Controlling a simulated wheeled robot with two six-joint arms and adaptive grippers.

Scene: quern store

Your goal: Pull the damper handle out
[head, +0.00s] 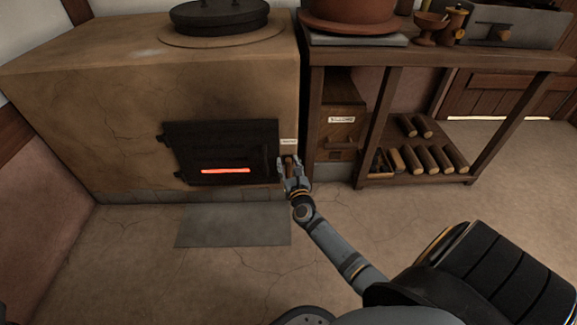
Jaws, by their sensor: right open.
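A clay stove (90,130) fills the left. Its black iron fire door (225,148) is closed, with an orange glow in its slot. A small pale label (288,142) is on the stove front, right of the door. My right gripper (291,170) is just below that label, at the stove's front right corner. Its fingers are open around or in front of a small brown piece, likely the damper handle (289,163). The fingers mostly hide it, and I cannot tell whether they touch it. My left gripper is not in view.
A wooden bench (440,56) stands right of the stove, with a labelled drawer box (340,118) beneath and several logs (425,158) on its low shelf. A lidded black pot (219,16) sits on the stove. A grey plate (234,225) lies on the floor. The floor in front is clear.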

